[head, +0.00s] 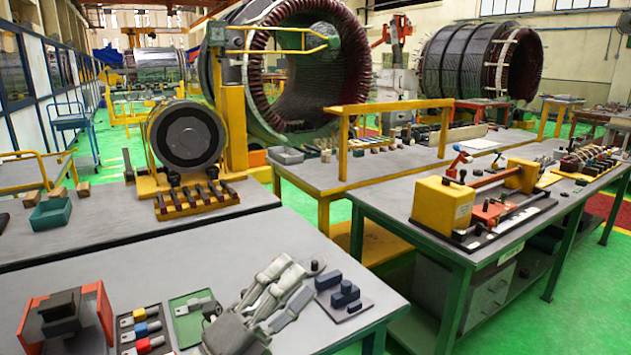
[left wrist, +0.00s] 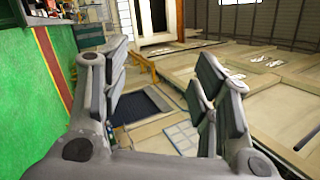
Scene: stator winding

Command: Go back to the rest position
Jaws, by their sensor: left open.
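My left gripper (head: 284,282) is over the near grey table (head: 240,255) in the head view, between a green tray (head: 190,305) and a dark pad with blue blocks (head: 345,292). Its grey fingers point up and to the right. In the left wrist view the left gripper (left wrist: 163,75) shows its two fingers spread wide, with nothing between them. Whether it touches the table I cannot tell. My right gripper is in neither view.
A red fixture (head: 65,322) and a tray of coloured-handled parts (head: 143,330) stand at the table's left. Behind are a table with a black drum (head: 187,135) and a green-legged bench with a yellow device (head: 442,205). The near table's back middle is clear.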

